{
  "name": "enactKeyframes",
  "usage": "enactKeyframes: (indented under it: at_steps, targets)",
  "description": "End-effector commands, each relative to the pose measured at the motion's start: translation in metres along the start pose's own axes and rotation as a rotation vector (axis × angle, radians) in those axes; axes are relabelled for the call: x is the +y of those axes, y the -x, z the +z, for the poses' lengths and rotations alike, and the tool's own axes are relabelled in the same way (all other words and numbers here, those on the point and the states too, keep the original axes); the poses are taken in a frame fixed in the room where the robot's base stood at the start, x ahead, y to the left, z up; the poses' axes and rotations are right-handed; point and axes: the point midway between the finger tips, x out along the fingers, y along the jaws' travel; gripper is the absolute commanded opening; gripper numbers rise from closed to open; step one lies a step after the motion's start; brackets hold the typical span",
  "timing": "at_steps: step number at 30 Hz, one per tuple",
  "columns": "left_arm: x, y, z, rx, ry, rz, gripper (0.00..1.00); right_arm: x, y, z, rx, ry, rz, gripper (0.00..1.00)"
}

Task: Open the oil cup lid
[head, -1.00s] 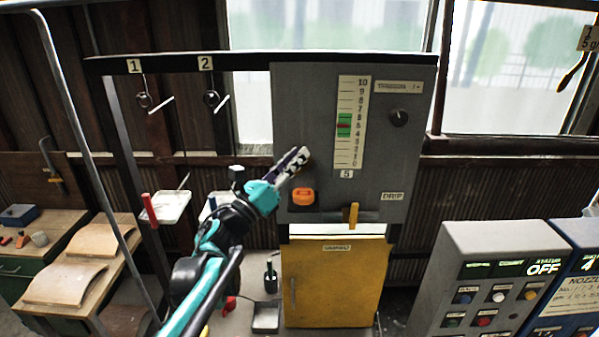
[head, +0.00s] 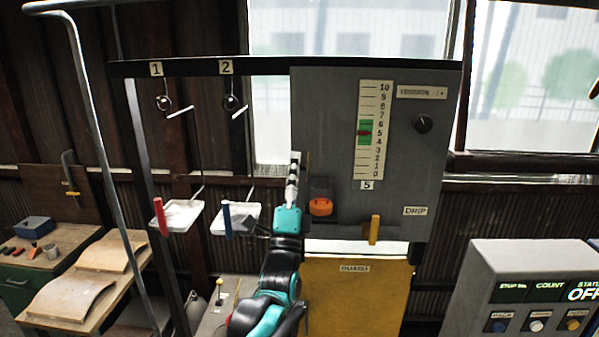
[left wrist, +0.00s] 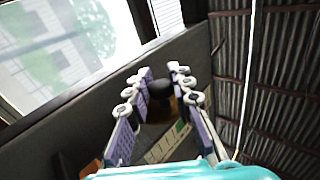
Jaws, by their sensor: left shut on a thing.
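My left gripper (head: 294,160) points up at the left edge of the grey panel (head: 400,205). In the left wrist view its purple-padded fingers (left wrist: 161,76) close around a dark-topped brown piece (left wrist: 160,90). I cannot tell for sure whether this is the oil cup lid. An orange fitting (head: 321,207) sits on the panel just right of the gripper, with a dark grey piece (head: 321,188) above it. My right gripper is not in view.
The panel carries a gauge (head: 369,130), a black knob (head: 423,123) and a yellow lever (head: 375,229). Two white trays (head: 180,216) hang at the left. A yellow guard (head: 355,300) is below, a control box (head: 525,275) at the right.

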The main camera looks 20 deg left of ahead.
Motion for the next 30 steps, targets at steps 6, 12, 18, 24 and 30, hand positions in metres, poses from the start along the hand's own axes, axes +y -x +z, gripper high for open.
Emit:
enactKeyframes:
  at_steps: [6,12,18,24,30]
  targets:
    - [0.005,0.006,0.004,-0.125,0.131,0.002,0.0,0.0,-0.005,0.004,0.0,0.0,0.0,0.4]
    - [0.008,0.009,0.007,-0.215,0.22,0.003,0.0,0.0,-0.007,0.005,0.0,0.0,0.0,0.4]
    - [0.01,0.01,0.01,-0.271,0.274,0.002,0.0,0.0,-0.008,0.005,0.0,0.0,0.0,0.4]
    - [0.011,0.011,0.011,-0.296,0.298,0.002,0.0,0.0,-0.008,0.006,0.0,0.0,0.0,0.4]
    - [0.011,0.011,0.012,-0.3,0.301,0.001,0.0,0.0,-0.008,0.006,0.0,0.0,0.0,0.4]
